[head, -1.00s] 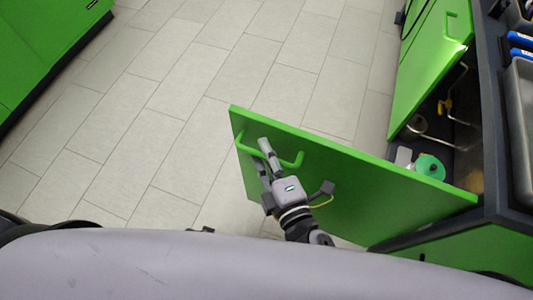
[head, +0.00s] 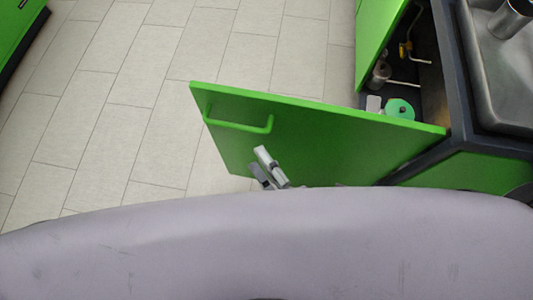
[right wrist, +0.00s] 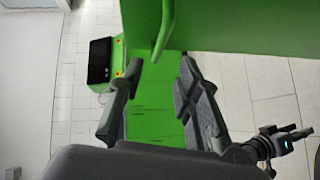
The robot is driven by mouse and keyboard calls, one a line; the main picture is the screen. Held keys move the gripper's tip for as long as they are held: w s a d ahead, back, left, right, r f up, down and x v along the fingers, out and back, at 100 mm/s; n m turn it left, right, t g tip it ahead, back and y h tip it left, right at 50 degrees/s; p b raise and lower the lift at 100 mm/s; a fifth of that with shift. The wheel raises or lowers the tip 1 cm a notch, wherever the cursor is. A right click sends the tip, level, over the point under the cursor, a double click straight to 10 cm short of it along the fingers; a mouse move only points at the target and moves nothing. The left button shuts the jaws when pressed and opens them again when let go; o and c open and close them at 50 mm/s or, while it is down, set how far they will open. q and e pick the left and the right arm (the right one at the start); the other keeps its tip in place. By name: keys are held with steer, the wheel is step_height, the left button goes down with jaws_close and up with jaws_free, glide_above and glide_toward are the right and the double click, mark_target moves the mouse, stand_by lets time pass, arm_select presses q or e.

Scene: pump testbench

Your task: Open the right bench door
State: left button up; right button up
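The green right bench door (head: 310,135) stands swung wide out from the bench, hinged on the right in the head view. Its green bar handle (head: 240,125) is near the free edge and also shows in the right wrist view (right wrist: 164,30). My right gripper (head: 262,163) is just below the handle in the head view, apart from it. In the right wrist view its fingers (right wrist: 160,75) are spread with nothing between them. My left gripper (right wrist: 298,138) seems to show small at the right of that view; its finger state is unclear.
The open cabinet holds a green round item (head: 399,109) and pipes with a yellow valve (head: 404,50). A metal sink (head: 500,75) is in the bench top. Another green door (head: 375,40) stands open beyond. Tiled floor (head: 150,90) is clear on the left.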

steer(key=shift+s+d, duration=0.1)
steer(key=shift+s, duration=0.2)
stand_by(0.5)
